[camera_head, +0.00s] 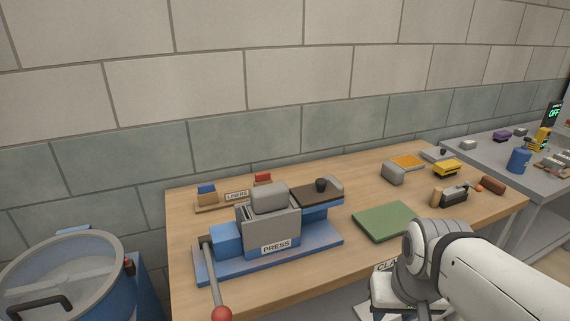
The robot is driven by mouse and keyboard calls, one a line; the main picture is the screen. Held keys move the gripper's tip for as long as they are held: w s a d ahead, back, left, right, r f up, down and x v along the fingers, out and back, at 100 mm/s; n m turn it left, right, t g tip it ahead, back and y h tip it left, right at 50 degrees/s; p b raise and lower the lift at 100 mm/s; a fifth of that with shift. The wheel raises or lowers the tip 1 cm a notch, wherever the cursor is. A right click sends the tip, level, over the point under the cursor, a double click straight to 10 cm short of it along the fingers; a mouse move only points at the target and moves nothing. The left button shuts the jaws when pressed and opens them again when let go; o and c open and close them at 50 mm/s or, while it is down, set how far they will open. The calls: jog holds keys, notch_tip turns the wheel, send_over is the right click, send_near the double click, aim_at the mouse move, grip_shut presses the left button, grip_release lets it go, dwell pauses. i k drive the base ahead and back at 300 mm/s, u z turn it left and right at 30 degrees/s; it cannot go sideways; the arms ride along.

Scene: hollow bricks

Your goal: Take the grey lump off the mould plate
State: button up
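The press (268,232) is a grey box on a blue base on the wooden table, with a grey rounded lump (269,198) on top. A dark brown plate with a black knob (321,185) lies on a blue block at its right. Another grey rounded lump (392,173) sits on the table further right. I cannot tell which surface is the mould plate. My arm comes in from the lower right, its wrist near the table's front edge; my gripper's fingers do not show.
A green mat (385,221) lies in the middle of the table. A lever with a red ball (221,314) sticks out at the press's front left. A blue drum (70,280) stands at left. A black tool (454,197) and a brown roll (493,185) lie at right.

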aim_at(273, 197)
jog(key=u, duration=0.3)
jog(key=i, duration=0.7)
jog(key=u, duration=0.55)
jog(key=k, duration=0.9)
jog(key=u, duration=0.15)
jog(key=i, duration=0.9)
jog(key=z, duration=0.1)
